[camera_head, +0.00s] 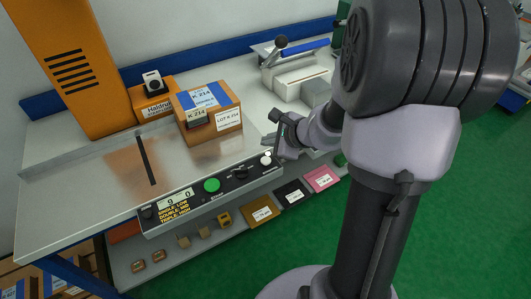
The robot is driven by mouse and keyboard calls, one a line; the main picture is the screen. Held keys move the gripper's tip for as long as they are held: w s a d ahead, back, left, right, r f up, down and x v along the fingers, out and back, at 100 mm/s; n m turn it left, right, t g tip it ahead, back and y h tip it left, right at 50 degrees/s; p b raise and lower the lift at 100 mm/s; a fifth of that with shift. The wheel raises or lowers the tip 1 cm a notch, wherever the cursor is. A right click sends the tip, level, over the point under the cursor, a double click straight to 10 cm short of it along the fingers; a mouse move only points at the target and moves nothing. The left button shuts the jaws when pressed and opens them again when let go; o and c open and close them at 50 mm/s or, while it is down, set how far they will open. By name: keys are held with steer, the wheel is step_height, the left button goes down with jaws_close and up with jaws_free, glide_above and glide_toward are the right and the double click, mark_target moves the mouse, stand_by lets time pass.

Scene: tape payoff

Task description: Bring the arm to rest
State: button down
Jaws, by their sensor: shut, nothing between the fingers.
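My arm fills the right side of the head view, with its thick dark and grey links standing in front of the bench. My gripper (269,141) is small and dark at the arm's far end, just right of the labelled carton. It is shut and empty, above the bench top near the control panel's right end. Its fingertips are partly hard to make out. I cannot tell whether it touches anything.
A cardboard carton (229,120) marked K 214 stands on the metal bench (85,205). An orange machine column (65,60) rises behind at left. The control panel (212,197) has a green button (212,185). A blue-handled device (303,50) stands behind. Green floor (490,200) is clear at right.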

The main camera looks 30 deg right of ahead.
steer(key=shift+r, duration=0.45)
steer(key=s+a+r+n+g+y, duration=0.1)
steer(key=s+a+r+n, duration=0.35)
steer(key=a, duration=0.35)
steer(key=s+a+r+n+g+y, duration=0.1)
steer(key=s+a+r+n+y, duration=0.15)
steer(key=a+r+n, duration=0.45)
steer(key=s+a+r+n+h, duration=0.1)
steer(key=s+n+h, duration=0.1)
steer(key=s+n, duration=0.2)
steer(key=s+a+n+g+h, duration=0.1)
steer(key=s+n, duration=0.3)
steer(key=s, duration=0.7)
steer(key=shift+a+r+h, duration=0.35)
steer(key=shift+a+r, duration=0.05)
steer(key=shift+a, duration=0.2)
